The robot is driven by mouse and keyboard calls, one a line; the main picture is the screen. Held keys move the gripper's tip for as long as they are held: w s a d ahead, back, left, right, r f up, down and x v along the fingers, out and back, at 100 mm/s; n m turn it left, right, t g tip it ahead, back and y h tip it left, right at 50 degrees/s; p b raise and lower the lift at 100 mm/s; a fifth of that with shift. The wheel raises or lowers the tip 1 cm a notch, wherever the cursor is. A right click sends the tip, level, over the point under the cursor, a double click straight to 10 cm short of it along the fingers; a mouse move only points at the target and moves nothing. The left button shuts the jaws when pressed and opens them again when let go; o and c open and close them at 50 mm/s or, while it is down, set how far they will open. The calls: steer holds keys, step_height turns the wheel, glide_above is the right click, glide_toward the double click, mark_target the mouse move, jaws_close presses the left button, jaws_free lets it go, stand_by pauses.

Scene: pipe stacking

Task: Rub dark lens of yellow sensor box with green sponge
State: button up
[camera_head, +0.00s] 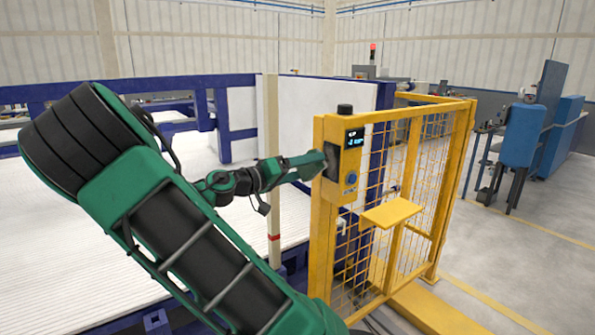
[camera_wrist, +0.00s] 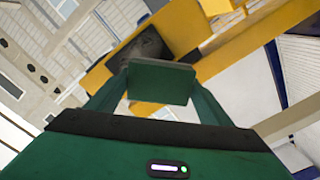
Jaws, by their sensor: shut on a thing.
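The yellow sensor box (camera_head: 351,190) is mounted on the yellow fence post, with a small display and a blue button on its front. Its dark lens (camera_head: 331,158) is on the left side, partly behind my gripper (camera_head: 312,165). In the wrist view the lens (camera_wrist: 152,44) is a dark panel in a yellow surround (camera_wrist: 184,28). My gripper (camera_wrist: 160,88) is shut on the green sponge (camera_wrist: 160,82), a dark green block between its fingers. The sponge overlaps the lens's lower edge in that view. I cannot tell whether they touch.
A yellow mesh fence (camera_head: 425,170) with a small yellow shelf (camera_head: 392,212) stands right of the box. A beige post (camera_head: 272,150) with a red band stands just left, behind my arm. A white slatted conveyor bed (camera_head: 90,240) lies left. Open floor is at right.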

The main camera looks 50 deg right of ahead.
mark_target(313, 171)
steer(key=shift+x, duration=0.9)
stand_by(0.3)
steer(key=shift+s+a, duration=0.25)
steer(key=shift+s, duration=0.6)
steer(key=shift+s+a, duration=0.25)
steer(key=shift+s, duration=0.6)
steer(key=shift+s+a, duration=0.15)
steer(key=shift+s, duration=0.75)
steer(key=shift+s+a, duration=0.15)
steer(key=shift+s, duration=0.75)
steer(key=shift+r, duration=0.8)
steer(key=shift+w+d, duration=0.25)
steer(key=shift+w, duration=0.95)
steer(key=shift+w+d, duration=0.25)
steer(key=shift+w, duration=0.9)
steer(key=shift+w+d, duration=0.25)
steer(key=shift+w, duration=0.95)
steer(key=shift+s+d+r, duration=0.1)
steer(key=shift+d+r, duration=0.05)
steer(key=shift+r, duration=0.55)
steer(key=shift+s+a, duration=0.35)
steer(key=shift+s, duration=0.8)
steer(key=shift+s+a, duration=0.3)
steer(key=shift+s, duration=0.8)
steer(key=shift+s+a, duration=0.35)
steer(key=shift+s, duration=0.8)
